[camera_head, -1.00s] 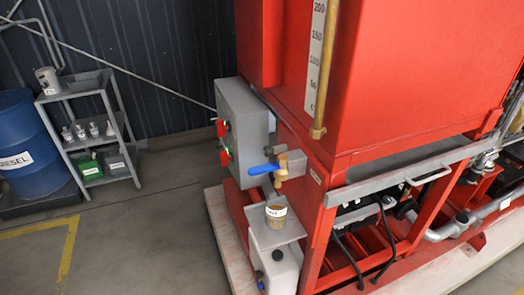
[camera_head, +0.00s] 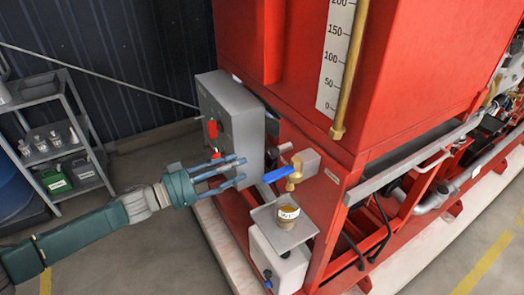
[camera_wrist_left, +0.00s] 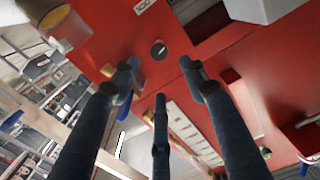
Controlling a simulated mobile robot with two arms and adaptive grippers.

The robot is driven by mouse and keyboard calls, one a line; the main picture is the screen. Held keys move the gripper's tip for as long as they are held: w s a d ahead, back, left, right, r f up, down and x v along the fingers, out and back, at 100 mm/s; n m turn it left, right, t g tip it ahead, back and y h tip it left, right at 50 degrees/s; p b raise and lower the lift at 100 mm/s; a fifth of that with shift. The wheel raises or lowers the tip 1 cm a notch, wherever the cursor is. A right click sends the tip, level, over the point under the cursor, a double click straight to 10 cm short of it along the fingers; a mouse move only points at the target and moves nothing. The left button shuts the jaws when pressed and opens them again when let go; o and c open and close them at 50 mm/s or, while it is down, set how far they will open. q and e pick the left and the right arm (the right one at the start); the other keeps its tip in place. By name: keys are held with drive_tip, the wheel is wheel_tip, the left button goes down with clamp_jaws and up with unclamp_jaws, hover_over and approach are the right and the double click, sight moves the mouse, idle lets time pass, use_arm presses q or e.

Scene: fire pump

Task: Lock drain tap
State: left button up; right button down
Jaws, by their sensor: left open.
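The drain tap (camera_head: 294,172) is a brass valve at the lower corner of the red tank, in the head view. Its blue lever (camera_head: 275,175) points left, toward my gripper. My left gripper (camera_head: 241,171) is open and empty, with its fingers spread just left of the lever and apparently apart from it. In the left wrist view, the three dark fingers (camera_wrist_left: 160,77) reach toward the red frame. Part of the blue lever (camera_wrist_left: 125,106) shows there behind the left finger, which hides most of the tap. My right gripper is not in view.
A grey control box (camera_head: 233,122) with red switches stands close above my left fingers. A shelf rack (camera_head: 62,146) stands at the left.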

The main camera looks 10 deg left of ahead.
sight(270, 153)
use_arm(q)
drive_tip(key=p+x, duration=0.3)
drive_tip(key=x, duration=0.7)
drive_tip(key=shift+w+d, duration=0.25)
drive_tip(key=shift+d, duration=0.1)
clamp_jaws()
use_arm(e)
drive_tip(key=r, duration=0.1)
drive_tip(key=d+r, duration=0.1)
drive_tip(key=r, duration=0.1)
